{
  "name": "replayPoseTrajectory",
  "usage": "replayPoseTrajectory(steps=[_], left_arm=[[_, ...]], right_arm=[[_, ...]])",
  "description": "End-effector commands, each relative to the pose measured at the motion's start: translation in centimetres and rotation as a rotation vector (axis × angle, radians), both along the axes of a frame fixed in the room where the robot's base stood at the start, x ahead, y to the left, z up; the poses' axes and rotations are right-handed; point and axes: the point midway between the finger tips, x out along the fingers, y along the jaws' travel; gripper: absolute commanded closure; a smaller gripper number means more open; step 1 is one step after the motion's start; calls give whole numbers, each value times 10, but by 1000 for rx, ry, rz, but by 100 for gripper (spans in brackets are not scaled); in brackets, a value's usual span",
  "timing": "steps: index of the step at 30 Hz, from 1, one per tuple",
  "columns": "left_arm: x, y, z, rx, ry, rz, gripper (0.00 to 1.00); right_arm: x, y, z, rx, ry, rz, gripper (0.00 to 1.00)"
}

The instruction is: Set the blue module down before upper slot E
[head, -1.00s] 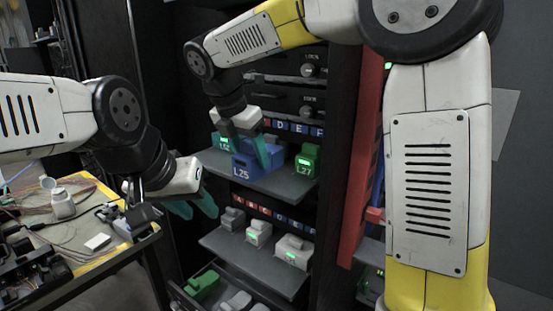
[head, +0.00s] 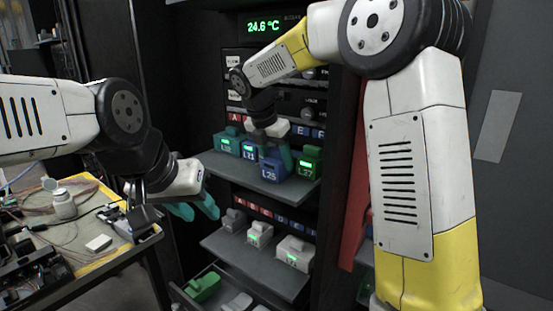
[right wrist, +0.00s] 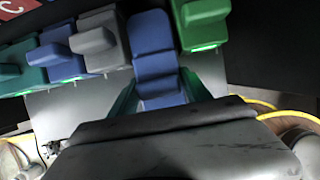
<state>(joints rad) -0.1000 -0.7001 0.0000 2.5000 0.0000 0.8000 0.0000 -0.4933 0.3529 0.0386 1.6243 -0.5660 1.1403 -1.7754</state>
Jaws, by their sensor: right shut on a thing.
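The blue module L25 (head: 269,169) is at the upper shelf (head: 240,171), just left of the green module L27 (head: 308,166). My right gripper (head: 284,156) is shut on it from above. In the right wrist view the blue module (right wrist: 157,62) stands upright between my right gripper's teal fingers (right wrist: 160,98), with a grey module (right wrist: 98,45) to its left and the green one to its right. I cannot tell whether its base touches the shelf. The E label (head: 304,131) shows above and behind it. My left gripper (head: 194,210) is open and empty, left of the rack.
A teal module (head: 227,142) and the blue L21 module (head: 249,149) stand farther left on the upper shelf. The lower shelf (head: 240,252) holds several grey modules. An open drawer with a green module (head: 203,287) is below. A cluttered workbench (head: 85,220) is at left.

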Motion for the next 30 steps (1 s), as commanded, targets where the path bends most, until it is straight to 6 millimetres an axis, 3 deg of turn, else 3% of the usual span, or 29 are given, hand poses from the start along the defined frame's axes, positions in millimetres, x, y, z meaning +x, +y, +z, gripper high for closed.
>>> replayPoseTrajectory(steps=[5, 6, 9, 20, 23, 30], left_arm=[[0, 0, 0, 0, 0, 0, 64], [0, 0, 0, 0, 0, 0, 64], [0, 0, 0, 0, 0, 0, 64], [0, 0, 0, 0, 0, 0, 64], [0, 0, 0, 0, 0, 0, 64], [0, 0, 0, 0, 0, 0, 64]], right_arm=[[0, 0, -1, 1, -1, 0, 95], [0, 0, -2, 1, -1, 0, 40], [0, 0, -2, 1, -1, 0, 22], [0, 1, 2, 1, -1, 0, 22], [-3, 4, 11, 3, -3, 1, 22], [-18, 15, 57, 4, -4, 2, 22]])
